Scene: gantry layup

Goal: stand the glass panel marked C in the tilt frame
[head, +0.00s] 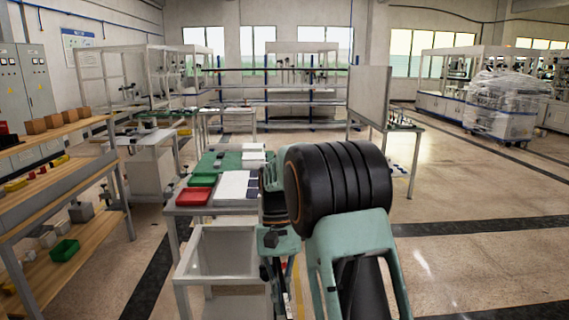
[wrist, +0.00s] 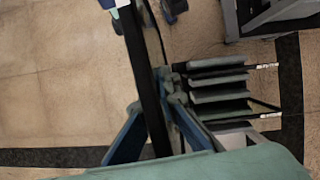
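In the wrist view, my gripper (wrist: 154,103) has its two blue fingers closed on either side of a thin panel (wrist: 140,62), seen nearly edge-on with a dark border. The panel runs from between the fingers to the top edge. No letter C can be read on it. In the head view, my gripper (head: 277,245) is low in front, mostly hidden by my own arm, and the panel cannot be made out clearly. I cannot pick out the tilt frame for certain in either view.
A white open-framed stand (head: 190,262) is left of my gripper. Behind it, a table carries a red tray (head: 193,196), a green tray (head: 203,180) and white sheets (head: 233,187). A wooden shelf (head: 60,185) stands at left. A slatted rack (wrist: 218,88) is beside the panel.

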